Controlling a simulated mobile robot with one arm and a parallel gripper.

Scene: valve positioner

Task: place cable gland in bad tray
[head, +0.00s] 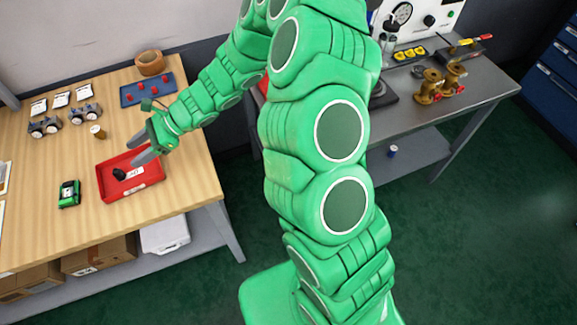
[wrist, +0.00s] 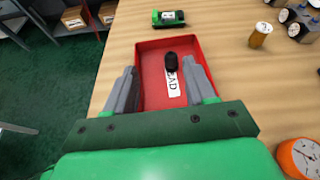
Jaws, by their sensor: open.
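The red bad tray (head: 150,187) lies on the wooden table, and it also shows in the wrist view (wrist: 150,45). A small black piece, which looks like the cable gland (head: 119,174), lies inside the tray beside the white label; it is also in the wrist view (wrist: 171,62). My gripper (head: 140,148) is over the tray's near end, its grey fingers spread apart.
A green device (head: 69,194) stands left of the tray. A brass cylinder (head: 97,132), gauges (head: 45,127) and a blue tray (head: 147,90) with red parts are farther back. A grey bench (head: 440,105) with brass valves stands to the right. Bare wood surrounds the red tray.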

